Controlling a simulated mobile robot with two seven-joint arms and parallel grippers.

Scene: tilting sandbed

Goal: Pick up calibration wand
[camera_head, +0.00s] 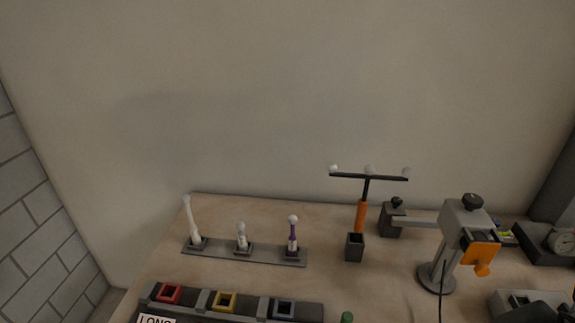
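The calibration wand (361,213) stands upright in the head view, right of the middle of the table. It has an orange handle and a black T-shaped crossbar with three pale balls on top. Its lower end sits in a small dark square holder (354,248). Neither of my grippers can be made out in this view.
A grey stand with an orange clamp piece (481,253) is close right of the wand, and its arm reaches toward a small dark block (391,219). A grey rack (272,256) holding several white-tipped pieces is to the left. Coloured square sockets (225,301) are in front. A wall is behind.

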